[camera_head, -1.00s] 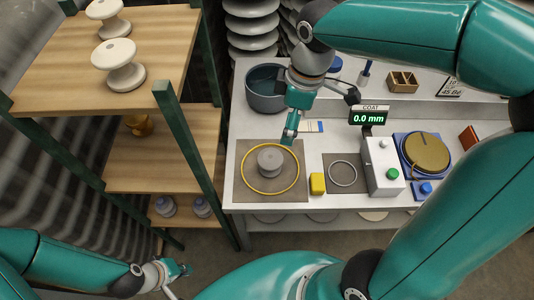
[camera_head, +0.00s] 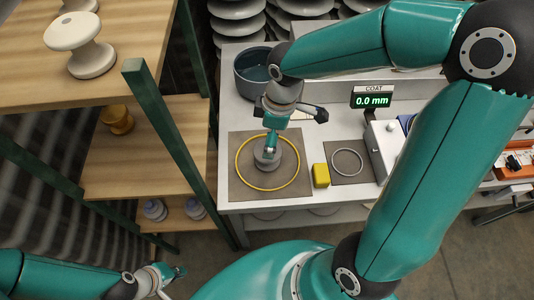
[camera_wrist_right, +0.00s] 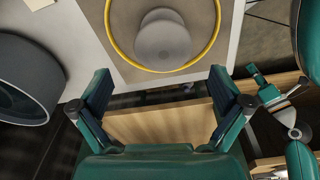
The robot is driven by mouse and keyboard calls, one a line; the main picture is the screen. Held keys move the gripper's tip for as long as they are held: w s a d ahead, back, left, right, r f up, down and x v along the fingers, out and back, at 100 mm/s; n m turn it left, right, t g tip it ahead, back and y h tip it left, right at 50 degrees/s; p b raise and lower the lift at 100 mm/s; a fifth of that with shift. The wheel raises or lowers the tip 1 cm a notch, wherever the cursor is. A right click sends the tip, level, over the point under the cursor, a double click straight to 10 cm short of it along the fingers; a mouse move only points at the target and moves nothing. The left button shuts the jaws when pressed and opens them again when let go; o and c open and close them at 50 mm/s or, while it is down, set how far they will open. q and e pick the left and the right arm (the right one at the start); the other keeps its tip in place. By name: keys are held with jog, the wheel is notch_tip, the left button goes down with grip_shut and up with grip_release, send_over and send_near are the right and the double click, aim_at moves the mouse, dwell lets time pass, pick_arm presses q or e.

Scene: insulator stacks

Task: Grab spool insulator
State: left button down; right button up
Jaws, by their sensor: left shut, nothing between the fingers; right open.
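A grey spool insulator (camera_head: 267,161) stands inside a yellow ring (camera_head: 239,172) on a brown mat (camera_head: 300,190) on the bench. It also shows in the right wrist view (camera_wrist_right: 163,42), ahead of the fingers. My right gripper (camera_head: 271,145) is over the spool in the head view and hides part of it. In the right wrist view my right gripper (camera_wrist_right: 158,88) is open, with nothing between its fingers; the spool lies beyond the fingertips. My left gripper (camera_head: 177,271) is shut and empty, low at the left, away from the bench.
White spools (camera_head: 80,45) stand on the upper wooden shelf, a golden one (camera_head: 117,119) lower down. A dark pot (camera_head: 252,72) stands behind the mat. A yellow block (camera_head: 321,176), a pale ring (camera_head: 347,162) and a coat gauge (camera_head: 372,100) are to the right.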

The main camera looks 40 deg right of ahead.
jog(key=f, duration=0.5)
jog(key=a+f, duration=0.1)
jog(key=f, duration=0.1)
jog(key=shift+w+f, duration=0.1)
jog(key=shift+f, duration=0.05)
jog(key=shift+d, duration=0.1)
jog(key=c, duration=1.5)
